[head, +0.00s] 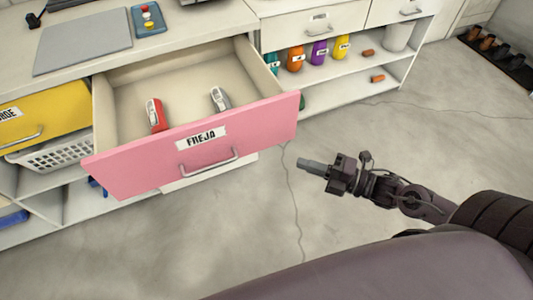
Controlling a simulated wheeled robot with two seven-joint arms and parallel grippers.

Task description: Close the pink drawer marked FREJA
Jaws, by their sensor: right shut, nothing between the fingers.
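The pink drawer marked FREJA (250,123) stands pulled well out of the white cabinet. Its front has a white name label (201,138) and a metal handle (210,164). Inside lie a red-handled tool (155,115) and a grey one (220,98). My right gripper (304,164) is shut and empty. In the picture it is just right of and below the drawer front's right end, pointing left, with a gap between them. My left gripper is not in view.
A yellow drawer (55,112) and a white basket (60,153) are at the left. The worktop holds a grey board (83,46) and a blue tray (150,20). Bottles, including an orange one (296,60), stand on the shelf at right. A shoe rack (500,60) lies far right. The floor before the drawer is clear.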

